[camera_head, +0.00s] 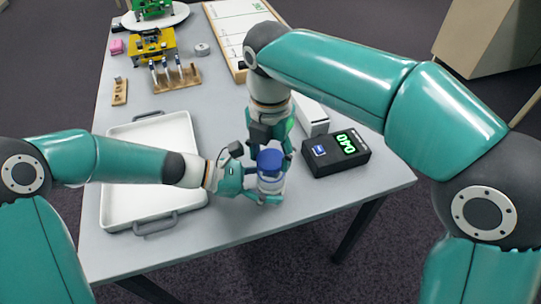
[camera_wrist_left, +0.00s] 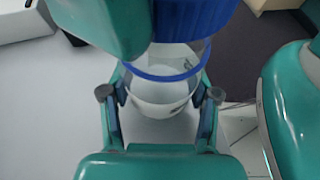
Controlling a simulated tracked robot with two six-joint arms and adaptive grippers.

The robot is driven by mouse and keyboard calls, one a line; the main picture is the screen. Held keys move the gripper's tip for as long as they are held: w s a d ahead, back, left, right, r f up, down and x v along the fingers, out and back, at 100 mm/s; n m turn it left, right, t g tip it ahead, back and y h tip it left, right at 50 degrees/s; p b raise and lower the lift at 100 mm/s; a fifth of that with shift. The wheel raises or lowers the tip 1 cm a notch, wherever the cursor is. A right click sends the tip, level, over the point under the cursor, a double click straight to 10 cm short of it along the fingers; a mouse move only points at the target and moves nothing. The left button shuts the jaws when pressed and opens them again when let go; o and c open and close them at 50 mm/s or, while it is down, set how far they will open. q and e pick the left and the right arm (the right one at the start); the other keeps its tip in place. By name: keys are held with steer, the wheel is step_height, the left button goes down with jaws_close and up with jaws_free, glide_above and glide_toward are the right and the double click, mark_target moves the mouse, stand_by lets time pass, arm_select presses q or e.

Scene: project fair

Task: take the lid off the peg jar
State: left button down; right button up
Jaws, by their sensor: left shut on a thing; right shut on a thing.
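The clear peg jar (camera_head: 270,188) with its blue lid (camera_head: 270,161) stands upright near the table's front edge. My left gripper (camera_head: 262,196) is shut around the lower body of the jar. In the left wrist view the jar body (camera_wrist_left: 160,95) sits between its two fingers, with a blue ring around the jar and the lid (camera_wrist_left: 192,18) above it. My right gripper (camera_head: 268,150) comes from above and is shut on the lid. A clear band shows between lid and ring; I cannot tell whether the lid still touches the jar. Pegs inside are not clearly visible.
A white tray (camera_head: 112,190) with grey handles lies to the left. A black meter (camera_head: 338,158) with a green display is at right, by a white box (camera_head: 311,118). A wooden stand with pens (camera_head: 175,80) and a yellow model (camera_head: 152,45) are farther back.

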mark_target(271, 159)
steer(key=shift+r, duration=0.2)
steer(key=shift+r, duration=1.85)
arm_select(q)
steer(key=shift+c, duration=1)
jaws_free()
steer(key=shift+a, duration=0.1)
